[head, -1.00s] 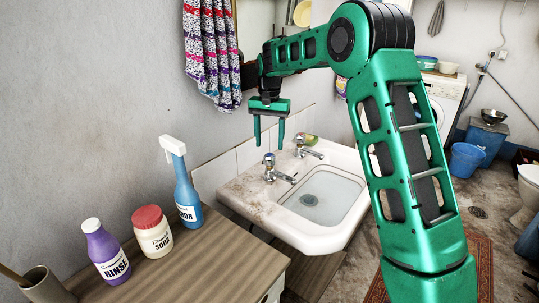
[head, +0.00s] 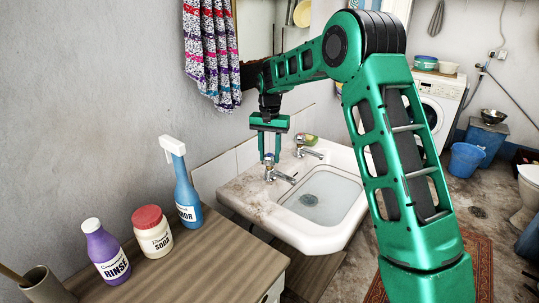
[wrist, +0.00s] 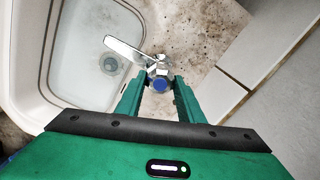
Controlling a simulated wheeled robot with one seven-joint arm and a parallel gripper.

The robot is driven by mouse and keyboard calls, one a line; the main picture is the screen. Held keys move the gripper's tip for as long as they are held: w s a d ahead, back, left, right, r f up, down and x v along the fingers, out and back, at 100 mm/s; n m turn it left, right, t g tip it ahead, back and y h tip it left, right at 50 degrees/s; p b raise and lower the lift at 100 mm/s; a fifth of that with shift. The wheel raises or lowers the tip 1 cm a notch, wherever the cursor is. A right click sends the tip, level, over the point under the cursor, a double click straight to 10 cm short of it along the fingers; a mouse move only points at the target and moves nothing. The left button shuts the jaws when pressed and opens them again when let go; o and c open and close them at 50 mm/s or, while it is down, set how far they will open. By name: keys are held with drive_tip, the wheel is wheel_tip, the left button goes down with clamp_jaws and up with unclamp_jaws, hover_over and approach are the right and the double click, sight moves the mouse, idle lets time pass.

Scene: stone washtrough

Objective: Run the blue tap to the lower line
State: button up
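My gripper (head: 270,158) points down over this tap and is open, a finger on either side of the tap head; small gaps seem to show. A second tap (head: 308,153) stands farther along the back ledge; its cap colour is unclear. The drain (wrist: 110,65) is visible in the bowl. I cannot make out a level line or running water.
A wooden counter (head: 205,262) at the near left holds a purple rinse bottle (head: 107,253), a red-lidded soda jar (head: 153,233) and a blue spray bottle (head: 187,193). A sponge (head: 311,139) lies behind the far tap. The tiled wall (head: 212,174) is close on the left.

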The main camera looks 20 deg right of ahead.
drive_tip(key=shift+a+n, duration=0.15)
drive_tip(key=shift+n, duration=1.55)
drive_tip(key=o, duration=1.1)
drive_tip(key=shift+c, duration=0.2)
wheel_tip(320, 180, up, 11)
drive_tip(key=shift+w, duration=0.15)
drive_tip(key=shift+f, duration=0.15)
